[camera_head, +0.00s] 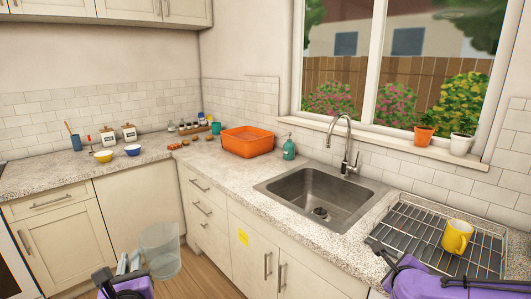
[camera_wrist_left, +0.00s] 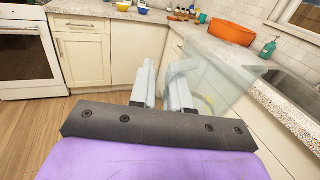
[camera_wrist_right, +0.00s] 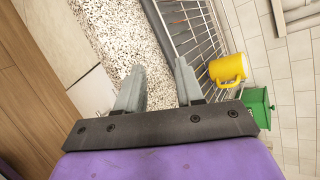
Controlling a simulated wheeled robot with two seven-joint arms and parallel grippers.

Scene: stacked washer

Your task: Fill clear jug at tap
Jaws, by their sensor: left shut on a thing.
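The clear jug (camera_head: 160,250) is held in front of the counter at the lower left of the head view, over the floor. It looks upright and empty there. In the left wrist view the jug (camera_wrist_left: 215,82) fills the right of the middle. My left gripper (camera_head: 130,262) is shut on the jug, at its handle side. The silver tap (camera_head: 346,143) stands behind the steel sink (camera_head: 315,212), to the right of the jug and apart from it. My right gripper (camera_wrist_right: 157,85) is open and empty near the dish rack.
The dish rack (camera_head: 412,222) holds a yellow mug (camera_head: 457,237) right of the sink. An orange basin (camera_head: 246,141) and a teal soap bottle (camera_head: 289,149) stand left of the sink. A green box (camera_wrist_right: 257,106) shows beside the mug. The counter edge lies between jug and sink.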

